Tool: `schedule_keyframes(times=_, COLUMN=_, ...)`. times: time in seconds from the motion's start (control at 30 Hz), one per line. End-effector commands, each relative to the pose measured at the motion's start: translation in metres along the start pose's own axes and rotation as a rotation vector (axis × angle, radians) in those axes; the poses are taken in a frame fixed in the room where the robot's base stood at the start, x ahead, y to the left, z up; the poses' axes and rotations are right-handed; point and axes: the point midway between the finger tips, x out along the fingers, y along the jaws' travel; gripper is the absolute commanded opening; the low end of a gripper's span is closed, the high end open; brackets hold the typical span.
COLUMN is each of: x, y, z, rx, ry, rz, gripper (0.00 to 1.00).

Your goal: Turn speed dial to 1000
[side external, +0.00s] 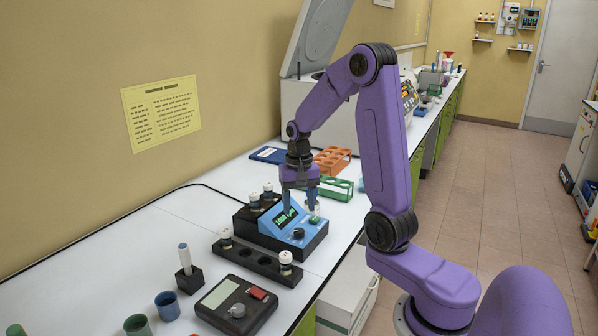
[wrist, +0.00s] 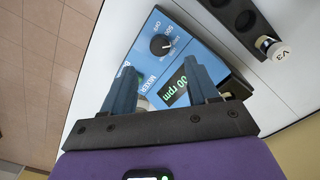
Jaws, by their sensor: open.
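The mixer (side external: 275,239) is a black box with a sloped blue front panel on the white bench, in the middle of the side view. In the wrist view its blue panel (wrist: 143,38) carries a black round speed dial (wrist: 162,45) with printed labels around it, "500" and "OFF" among them. The dial also shows in the side view (side external: 298,233). A green-lit display (wrist: 176,92) is partly hidden by a finger; "00 rpm" is readable. My gripper (side external: 300,203) is open above the panel, apart from the dial. In the wrist view, its two blue fingers (wrist: 160,68) point toward the dial.
A black holder (side external: 257,264) with white-capped vials stands in front of the mixer; a V3 vial (wrist: 275,48) shows in the wrist view. More capped vials stand by the mixer. Orange (side external: 333,160) and green (side external: 338,188) racks lie behind. A grey device (side external: 236,305) sits nearer.

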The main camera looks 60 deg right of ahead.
Motion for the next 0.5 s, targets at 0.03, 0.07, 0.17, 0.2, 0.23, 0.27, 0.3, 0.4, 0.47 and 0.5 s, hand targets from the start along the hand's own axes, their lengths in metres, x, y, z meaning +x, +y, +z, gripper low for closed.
schedule_keyframes(times=0.03, x=-0.012, y=-0.001, z=-0.001, rx=0.0, ry=0.007, rz=-0.003, gripper=0.59)
schedule_keyframes(times=0.07, x=-0.018, y=-0.001, z=-0.001, rx=-0.001, ry=0.007, rz=-0.003, gripper=0.59)
schedule_keyframes(times=0.17, x=-0.04, y=-0.001, z=-0.001, rx=-0.001, ry=0.007, rz=-0.003, gripper=0.59)
schedule_keyframes(times=0.2, x=-0.048, y=-0.001, z=0.0, rx=-0.001, ry=0.006, rz=-0.002, gripper=0.59)
schedule_keyframes(times=0.23, x=-0.053, y=-0.001, z=-0.001, rx=-0.001, ry=0.006, rz=-0.003, gripper=0.59)
schedule_keyframes(times=0.27, x=-0.059, y=-0.001, z=-0.001, rx=-0.001, ry=0.006, rz=-0.002, gripper=0.59)
schedule_keyframes(times=0.3, x=-0.066, y=-0.001, z=-0.001, rx=-0.001, ry=0.005, rz=-0.002, gripper=0.59)
schedule_keyframes(times=0.4, x=-0.081, y=-0.001, z=-0.001, rx=-0.001, ry=0.004, rz=-0.002, gripper=0.59)
schedule_keyframes(times=0.47, x=-0.087, y=0.0, z=0.0, rx=-0.001, ry=0.002, rz=-0.001, gripper=0.59)
schedule_keyframes(times=0.5, x=-0.091, y=0.0, z=-0.001, rx=-0.001, ry=0.003, rz=-0.001, gripper=0.59)
